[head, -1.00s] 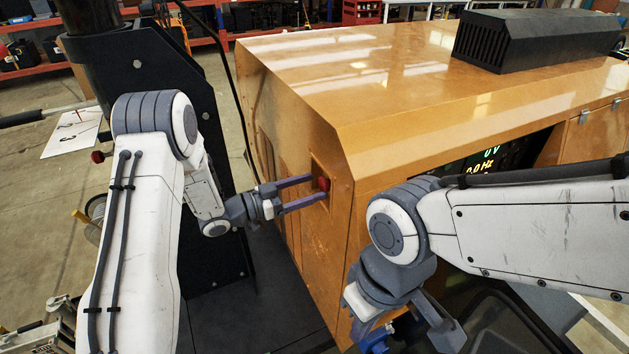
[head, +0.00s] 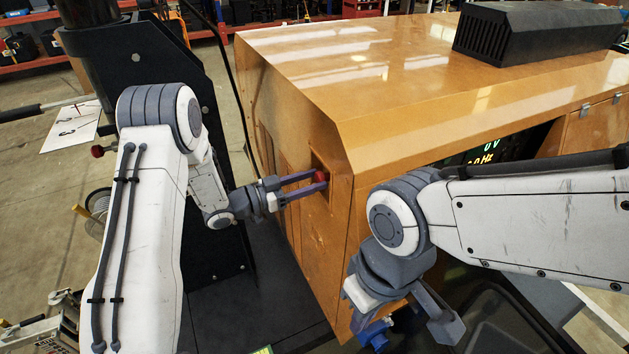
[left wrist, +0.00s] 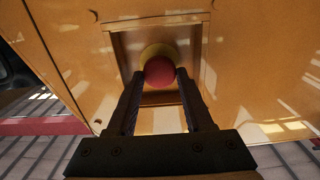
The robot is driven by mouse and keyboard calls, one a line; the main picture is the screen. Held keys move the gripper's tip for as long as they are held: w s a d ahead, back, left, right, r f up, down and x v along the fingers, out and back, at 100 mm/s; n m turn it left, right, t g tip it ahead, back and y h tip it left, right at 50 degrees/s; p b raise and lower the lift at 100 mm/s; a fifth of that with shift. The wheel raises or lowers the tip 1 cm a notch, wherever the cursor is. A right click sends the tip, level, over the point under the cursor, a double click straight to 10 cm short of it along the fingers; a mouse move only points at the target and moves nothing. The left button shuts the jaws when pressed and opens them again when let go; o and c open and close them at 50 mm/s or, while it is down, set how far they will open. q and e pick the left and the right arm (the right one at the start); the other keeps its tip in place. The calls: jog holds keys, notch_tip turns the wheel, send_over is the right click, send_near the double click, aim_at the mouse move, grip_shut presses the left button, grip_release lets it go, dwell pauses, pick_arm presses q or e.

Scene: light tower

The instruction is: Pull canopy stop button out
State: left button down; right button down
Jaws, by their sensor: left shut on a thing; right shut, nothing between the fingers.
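The canopy stop button (head: 321,176) is a red round knob in a square recess on the end face of the orange canopy (head: 290,140). In the left wrist view the red button (left wrist: 160,72) sits in front of a yellow round base (left wrist: 156,51) inside the recess. My left gripper (head: 320,181) has its fingers reaching to the recess, shut on the red button, one finger at each side; it also shows in the left wrist view (left wrist: 161,88). My right gripper (head: 412,335) is low in the head view, below its wrist, shut and empty, away from the button.
A black vent box (head: 540,35) stands on the canopy top. A lit display panel (head: 490,150) is partly behind my right arm. A black post and plate (head: 150,75) stand left of the canopy, close to my left arm. A dark cable (head: 240,90) hangs between them.

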pick_arm(q)
jog(key=shift+s+a, duration=0.2)
jog(key=shift+a, duration=0.15)
jog(key=shift+d, duration=0.1)
jog(key=shift+c, duration=1.5)
grip_release()
jog(key=b+v, duration=0.3)
jog(key=v, duration=0.7)
jog(key=shift+s+a, duration=0.15)
jog(key=shift+a, duration=0.15)
